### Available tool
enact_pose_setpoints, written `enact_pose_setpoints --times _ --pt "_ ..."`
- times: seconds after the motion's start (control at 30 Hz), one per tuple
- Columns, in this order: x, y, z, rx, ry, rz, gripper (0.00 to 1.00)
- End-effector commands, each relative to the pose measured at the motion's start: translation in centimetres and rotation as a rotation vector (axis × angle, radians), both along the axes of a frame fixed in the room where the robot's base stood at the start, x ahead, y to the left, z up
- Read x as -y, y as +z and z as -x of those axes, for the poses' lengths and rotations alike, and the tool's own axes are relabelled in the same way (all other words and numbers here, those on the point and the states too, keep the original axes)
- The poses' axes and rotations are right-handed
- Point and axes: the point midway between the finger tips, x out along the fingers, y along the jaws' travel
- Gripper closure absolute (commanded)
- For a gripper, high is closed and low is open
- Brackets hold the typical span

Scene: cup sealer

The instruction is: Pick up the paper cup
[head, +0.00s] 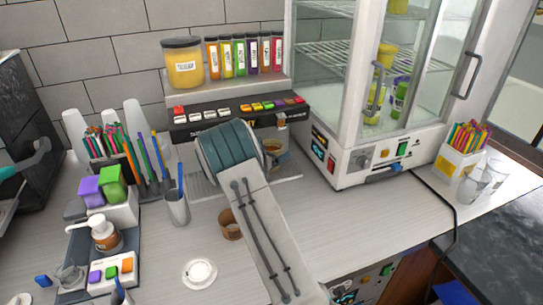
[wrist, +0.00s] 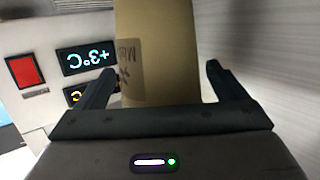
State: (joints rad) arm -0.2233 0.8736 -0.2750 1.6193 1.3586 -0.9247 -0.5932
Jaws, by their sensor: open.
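A tan paper cup (wrist: 158,55) with a printed label stands between the two fingers of my gripper (wrist: 160,75) in the wrist view. The fingers are spread, one on each side of the cup, with a visible gap on the right; contact on the left cannot be told. In the head view a brown-rimmed cup (head: 275,149) shows just beyond the end of my arm, in front of the black sealer panel (head: 240,115). My arm hides most of my gripper there.
A glass-fronted cabinet (head: 350,165) with a red switch stands close on the right.

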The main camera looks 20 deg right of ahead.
Motion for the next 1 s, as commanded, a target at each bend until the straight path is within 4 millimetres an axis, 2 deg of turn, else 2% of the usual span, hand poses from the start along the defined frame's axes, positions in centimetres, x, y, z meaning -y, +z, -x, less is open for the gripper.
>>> enact_pose_setpoints --times 0.17,0.3,0.37,0.87,1.0 --pt "0.0 0.0 0.0 0.0 0.0 0.0 0.08" --pt "0.0 0.0 0.0 0.0 0.0 0.0 0.47" --pt "0.0 0.0 0.0 0.0 0.0 0.0 0.63" --pt "0.0 0.5 0.3 0.002 0.001 0.0 0.64" --pt "0.0 2.5 0.4 0.008 0.0 -0.001 0.64"
